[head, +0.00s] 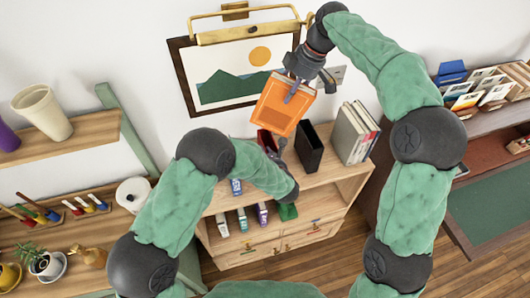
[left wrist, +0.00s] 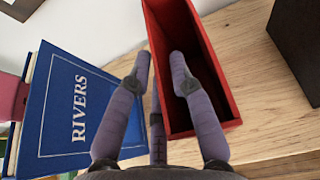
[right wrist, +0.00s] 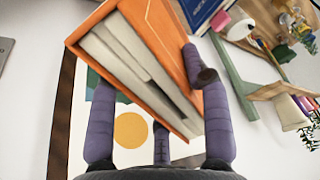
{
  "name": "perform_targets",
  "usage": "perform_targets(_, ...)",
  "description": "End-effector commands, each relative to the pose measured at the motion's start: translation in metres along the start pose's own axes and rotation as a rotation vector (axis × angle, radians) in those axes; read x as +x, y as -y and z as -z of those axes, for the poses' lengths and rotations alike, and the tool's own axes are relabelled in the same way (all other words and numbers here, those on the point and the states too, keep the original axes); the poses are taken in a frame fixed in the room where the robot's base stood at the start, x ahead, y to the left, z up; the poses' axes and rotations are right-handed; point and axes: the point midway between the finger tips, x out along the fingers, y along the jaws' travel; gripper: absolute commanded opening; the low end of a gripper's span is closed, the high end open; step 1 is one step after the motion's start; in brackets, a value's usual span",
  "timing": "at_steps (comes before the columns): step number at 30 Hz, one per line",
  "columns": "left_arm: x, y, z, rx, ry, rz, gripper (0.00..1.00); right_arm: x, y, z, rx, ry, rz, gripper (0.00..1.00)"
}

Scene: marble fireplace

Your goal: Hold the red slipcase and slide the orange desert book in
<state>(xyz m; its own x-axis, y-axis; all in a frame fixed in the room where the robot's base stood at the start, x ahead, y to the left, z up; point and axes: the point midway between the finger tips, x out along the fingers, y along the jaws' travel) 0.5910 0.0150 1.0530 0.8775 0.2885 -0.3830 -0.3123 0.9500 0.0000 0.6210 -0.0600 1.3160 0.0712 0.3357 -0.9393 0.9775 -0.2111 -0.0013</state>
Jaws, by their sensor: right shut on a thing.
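The orange book (head: 277,108) is held up in front of the wall picture, above the shelf unit. My right gripper (head: 293,92) is shut on it; the right wrist view shows its orange cover (right wrist: 155,40) and pale page edges between the fingers. The red slipcase (head: 265,140) stands on the shelf top, partly hidden by my left arm. In the left wrist view the slipcase (left wrist: 200,65) is empty, its opening facing up. My left gripper (left wrist: 160,58) is open, one finger on each side of the slipcase's left wall; contact is unclear.
A blue book titled RIVERS (left wrist: 80,105) stands left of the slipcase. A black case (head: 309,148) and upright pale books (head: 352,135) stand to its right. A framed picture (head: 235,70) with a brass lamp (head: 245,30) hangs behind. Some bare wood (left wrist: 265,85) lies right of the slipcase.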

Motion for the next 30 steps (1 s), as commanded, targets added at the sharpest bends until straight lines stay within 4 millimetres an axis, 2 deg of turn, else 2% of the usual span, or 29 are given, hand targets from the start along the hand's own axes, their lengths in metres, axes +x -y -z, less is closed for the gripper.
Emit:
perform_targets(11, 0.000, 0.000, 0.000, 0.000, 0.000, 0.000, 0.00, -0.002, 0.000, 0.001, 0.001, -0.003, -0.004, 0.00)
perform_targets(17, 0.000, 0.000, 0.000, 0.000, 0.000, 0.000, 0.00, 0.005, 0.002, -0.016, 0.055, 0.017, -0.021, 0.00)
perform_targets(20, 0.000, 0.000, 0.000, 0.000, -0.001, 0.000, 0.00, 0.015, 0.005, -0.037, 0.129, 0.044, -0.044, 0.00)
perform_targets(23, 0.000, 0.000, 0.000, 0.000, -0.001, 0.000, 0.00, 0.029, 0.012, -0.067, 0.234, 0.081, -0.076, 0.00)
perform_targets(30, 0.000, 0.000, 0.000, 0.001, -0.001, 0.000, 0.00, 0.071, 0.047, -0.150, 0.523, 0.189, -0.136, 0.00)
